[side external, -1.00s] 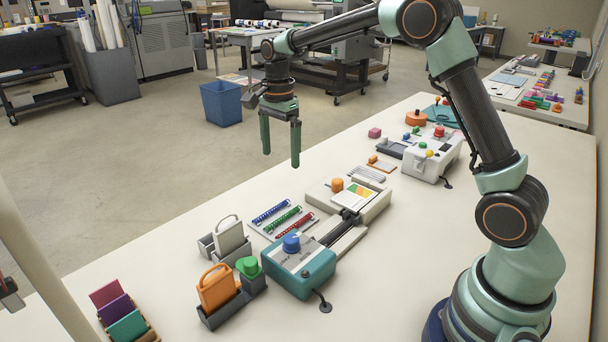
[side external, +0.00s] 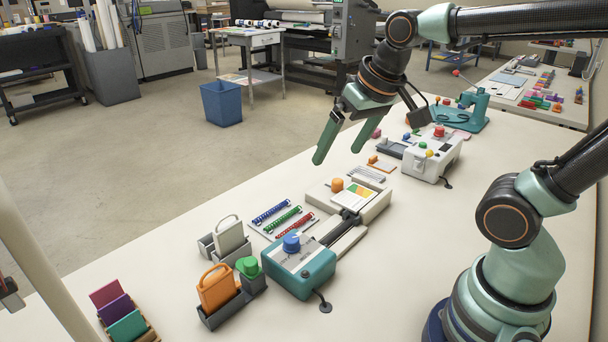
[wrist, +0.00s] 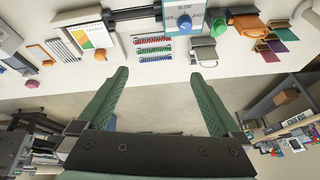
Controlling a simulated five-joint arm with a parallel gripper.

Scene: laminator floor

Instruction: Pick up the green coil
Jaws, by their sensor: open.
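The green coil (side external: 282,219) lies on a pale tray between a blue coil (side external: 271,211) and a red coil (side external: 295,226), near the middle of the white table. In the wrist view the green coil (wrist: 154,50) shows beyond my fingertips, again between the other two. My gripper (side external: 338,150) is open and empty, tilted in the air well above the table, up and to the right of the coils in the side view. Its two green fingers (wrist: 168,80) stand wide apart in the wrist view.
A teal machine with a blue knob (side external: 291,241) stands just in front of the coils. A trimmer with an orange knob (side external: 337,184) is to their right. Holders with a grey case (side external: 229,236) and an orange case (side external: 217,287) stand to the left. The white table's front is clear.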

